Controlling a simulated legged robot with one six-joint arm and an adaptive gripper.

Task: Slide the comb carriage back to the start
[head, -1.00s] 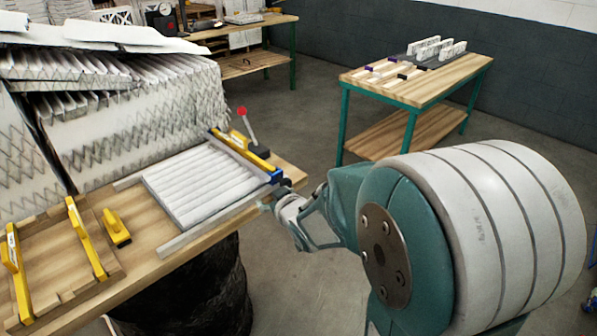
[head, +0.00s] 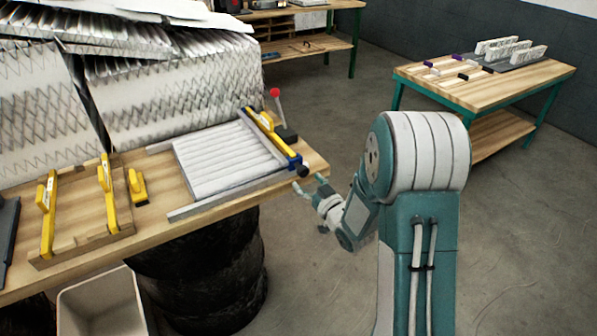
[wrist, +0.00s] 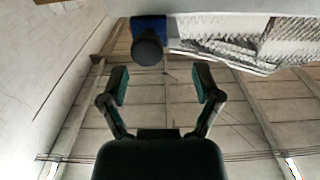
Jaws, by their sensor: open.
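The comb carriage (head: 265,135) is a yellow bar with blue ends. It lies across the right end of the rails, beside a white pleated filter (head: 225,160). A black knob (head: 303,171) sticks out from its near blue end; the knob also shows in the wrist view (wrist: 147,50), beyond the fingertips and left of centre. My gripper (head: 310,187) is off the bench's right front edge, close to the knob. In the wrist view my gripper (wrist: 160,84) is open, with nothing between its fingers. I cannot tell exactly how far the knob is from the fingers.
A red-topped lever (head: 276,93) stands behind the carriage. The near rail (head: 230,195) runs along the bench front. A wooden tray (head: 80,250) with yellow-handled tools and a loose yellow tool (head: 138,186) lie at left. A bin (head: 100,305) stands below.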

